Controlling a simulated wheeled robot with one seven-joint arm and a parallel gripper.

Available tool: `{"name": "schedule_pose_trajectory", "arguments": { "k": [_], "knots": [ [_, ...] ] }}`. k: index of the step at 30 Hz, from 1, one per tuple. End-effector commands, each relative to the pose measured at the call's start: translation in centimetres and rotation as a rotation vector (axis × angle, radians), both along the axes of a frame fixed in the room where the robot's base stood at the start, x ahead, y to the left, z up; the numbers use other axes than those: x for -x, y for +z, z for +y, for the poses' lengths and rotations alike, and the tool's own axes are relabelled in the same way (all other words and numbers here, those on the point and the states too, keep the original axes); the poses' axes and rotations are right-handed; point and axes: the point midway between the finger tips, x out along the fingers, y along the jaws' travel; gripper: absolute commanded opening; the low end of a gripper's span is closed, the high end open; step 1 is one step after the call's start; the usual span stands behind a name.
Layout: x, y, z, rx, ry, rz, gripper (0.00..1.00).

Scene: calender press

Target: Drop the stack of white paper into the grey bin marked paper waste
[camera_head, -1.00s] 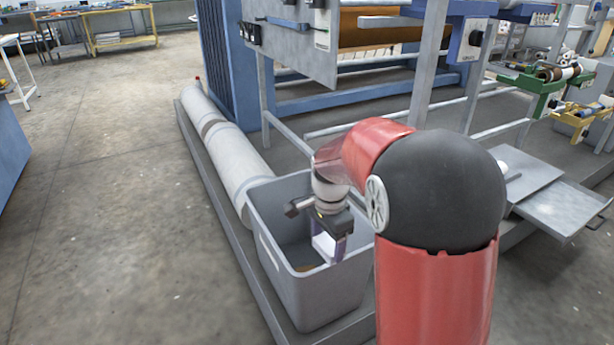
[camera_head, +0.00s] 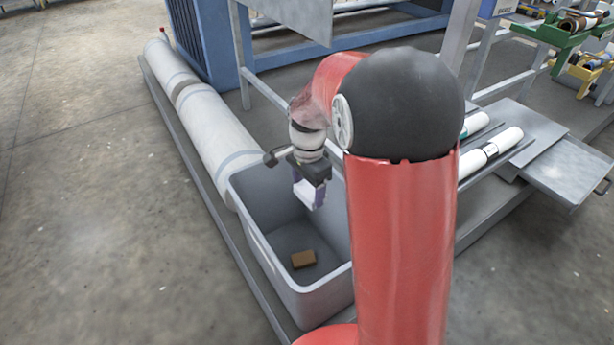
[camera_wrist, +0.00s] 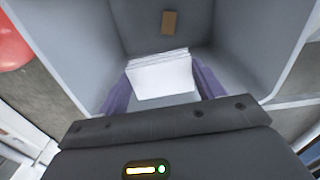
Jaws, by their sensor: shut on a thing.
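The stack of white paper (camera_wrist: 160,76) is between the two purple fingers of my gripper (camera_wrist: 158,92) in the wrist view. In the head view my gripper (camera_head: 310,194) is shut on the stack, which shows as a small white patch (camera_head: 304,192). The gripper points down over the open grey bin (camera_head: 258,238), at the bin's far part. In the wrist view the bin's walls (camera_wrist: 75,45) surround the stack. No marking on the bin can be read. Part of the bin is hidden behind my arm.
A small brown block (camera_head: 303,259) lies on the bin floor and also shows in the wrist view (camera_wrist: 169,22). Long wrapped rolls (camera_head: 215,125) lie behind the bin on a low platform. White rolls (camera_head: 490,150) and a metal plate (camera_head: 565,175) are at the right. Open floor lies left.

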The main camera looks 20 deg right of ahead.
Motion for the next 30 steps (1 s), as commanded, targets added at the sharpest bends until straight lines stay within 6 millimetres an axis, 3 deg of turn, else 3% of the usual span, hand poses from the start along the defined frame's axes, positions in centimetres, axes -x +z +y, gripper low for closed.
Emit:
{"name": "schedule_pose_trajectory", "arguments": {
  "k": [3, 7, 19, 20, 24, 25, 30],
  "knots": [
    [0.0, -1.8, 0.0, 0.000, 0.000, 0.000, 0.46],
    [0.0, -2.8, 0.0, 0.000, 0.000, 0.001, 0.46],
    [0.0, -3.1, 0.0, 0.000, 0.000, 0.000, 0.46],
    [0.0, -3.1, 0.0, 0.000, 0.000, 0.000, 0.70],
    [0.0, -3.1, 0.0, 0.000, 0.000, 0.000, 0.88],
    [0.0, -3.1, 0.0, 0.000, 0.000, 0.000, 0.92],
    [0.0, -3.1, 0.0, 0.000, 0.000, 0.000, 0.93]
  ]
}}
